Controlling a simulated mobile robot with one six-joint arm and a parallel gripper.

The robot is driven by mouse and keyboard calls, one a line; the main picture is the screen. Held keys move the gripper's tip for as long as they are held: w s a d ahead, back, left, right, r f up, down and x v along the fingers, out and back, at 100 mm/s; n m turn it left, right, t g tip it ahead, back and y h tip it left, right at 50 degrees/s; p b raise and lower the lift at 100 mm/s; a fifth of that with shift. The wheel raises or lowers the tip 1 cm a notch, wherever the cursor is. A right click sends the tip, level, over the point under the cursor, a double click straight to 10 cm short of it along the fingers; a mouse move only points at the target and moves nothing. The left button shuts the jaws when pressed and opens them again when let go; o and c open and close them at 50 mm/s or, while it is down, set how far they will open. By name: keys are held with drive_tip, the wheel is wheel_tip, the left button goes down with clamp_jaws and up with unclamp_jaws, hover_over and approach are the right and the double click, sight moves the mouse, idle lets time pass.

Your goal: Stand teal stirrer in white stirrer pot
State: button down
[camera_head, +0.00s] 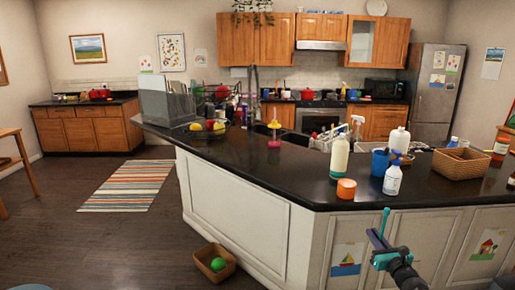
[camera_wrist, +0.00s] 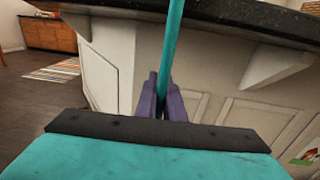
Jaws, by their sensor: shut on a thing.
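The teal stirrer (camera_head: 385,222) stands nearly upright in my gripper (camera_head: 378,240), in front of the island's white panelled side and below the edge of the dark counter. In the wrist view the stirrer (camera_wrist: 173,38) rises between the two purple fingers of my gripper (camera_wrist: 162,92), which are shut on it. Its top leaves the upper edge of that view, and its lower end is hidden by the gripper. I cannot pick out the white stirrer pot for certain in either view.
The dark counter (camera_head: 290,178) holds a cream bottle (camera_head: 339,158), an orange tub (camera_head: 346,188), a white bottle (camera_head: 392,181), a blue cup (camera_head: 380,162) and a wicker basket (camera_head: 461,164). Its front left stretch is clear. A box with a green ball (camera_head: 218,265) lies on the floor.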

drive_tip(key=s+a+f+n+g+y, duration=0.1)
drive_tip(key=s+a+n+g+y, duration=0.15)
drive_tip(key=a, duration=0.55)
drive_tip(key=s+a+f+n+g+y, duration=0.15)
drive_tip(key=a+y, duration=0.25)
drive_tip(key=a, duration=0.4)
drive_tip(key=s+a+f+n+g+y, duration=0.1)
drive_tip(key=a+n+y, duration=0.25)
drive_tip(key=a, duration=0.45)
drive_tip(key=s+a+r+n+g+y, duration=0.2)
drive_tip(key=s+a+r+y, duration=0.1)
drive_tip(key=s, duration=0.1)
drive_tip(key=shift+s+a+r+g, duration=0.2)
drive_tip(key=shift+a+g, duration=0.1)
drive_tip(key=shift+a, duration=0.1)
drive_tip(key=shift+w+n, duration=0.15)
drive_tip(key=shift+n, duration=0.1)
